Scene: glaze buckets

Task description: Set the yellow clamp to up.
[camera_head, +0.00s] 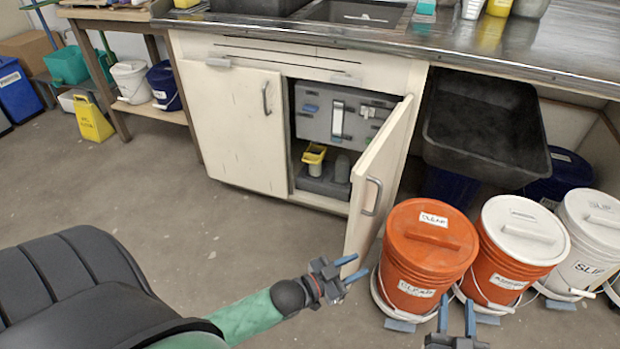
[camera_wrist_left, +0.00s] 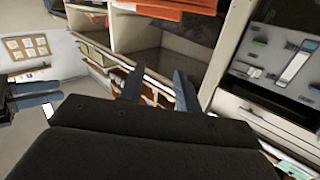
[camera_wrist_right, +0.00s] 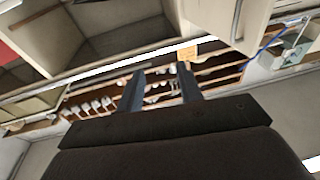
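A small yellow piece (camera_head: 314,154) sits low inside the open cabinet, below a grey panel (camera_head: 318,112). It is the only yellow thing I see in there; whether it is the clamp, and how it is set, is too small to tell. My left gripper (camera_head: 351,268) is open and empty, in front of the cabinet door's lower edge. My right gripper (camera_head: 457,315) is open and empty, in front of the orange buckets. The panel also shows in the left wrist view (camera_wrist_left: 270,60).
The cabinet door (camera_head: 376,182) stands open towards me, on the right of the opening. Lidded orange buckets (camera_head: 427,252) and a white bucket (camera_head: 592,240) stand right of it. A yellow floor sign (camera_head: 93,120) stands far left. The floor before the cabinet is clear.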

